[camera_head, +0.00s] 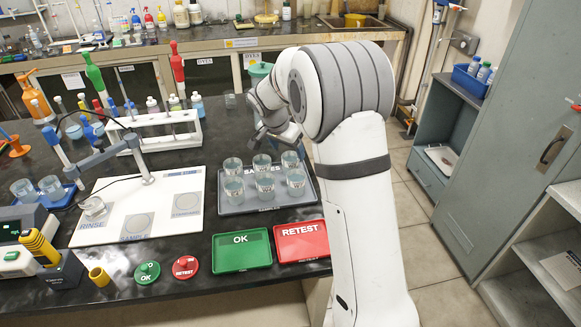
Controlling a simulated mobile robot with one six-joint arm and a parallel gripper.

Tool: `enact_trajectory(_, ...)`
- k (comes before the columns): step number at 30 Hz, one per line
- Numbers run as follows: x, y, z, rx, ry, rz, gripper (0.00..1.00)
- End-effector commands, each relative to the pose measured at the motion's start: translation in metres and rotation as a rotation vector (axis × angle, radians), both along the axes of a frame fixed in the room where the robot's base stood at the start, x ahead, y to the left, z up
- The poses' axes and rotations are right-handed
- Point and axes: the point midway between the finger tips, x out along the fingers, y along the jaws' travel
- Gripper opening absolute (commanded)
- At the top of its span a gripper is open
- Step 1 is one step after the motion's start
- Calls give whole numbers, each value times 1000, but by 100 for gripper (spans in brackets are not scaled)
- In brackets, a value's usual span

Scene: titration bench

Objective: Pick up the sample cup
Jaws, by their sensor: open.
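Several clear glass sample cups stand upright in two rows on a grey tray (270,207) marked as samples, right of the bench's middle. The front row has a left cup (234,190), a middle cup (265,187) and a right cup (295,184). The back row has a left cup (232,166), a middle cup (262,162) and a right cup (290,160). My gripper (268,133) is open and appears empty, just behind and above the back row in the picture. My arm hides part of the bench to its right.
A white board (150,200) with rinse and sample spots lies left, under a probe arm (105,153). A green OK tray (241,250) and a red RETEST tray (301,241) lie in front. A white rack (155,130) with tubes stands behind the board.

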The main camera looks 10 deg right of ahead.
Motion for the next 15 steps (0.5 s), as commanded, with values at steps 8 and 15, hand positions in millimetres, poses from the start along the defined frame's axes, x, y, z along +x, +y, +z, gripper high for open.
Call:
enact_trajectory(8,11,-8,-31,0,5,1,74)
enact_trajectory(15,20,-14,-57,1,2,2,74)
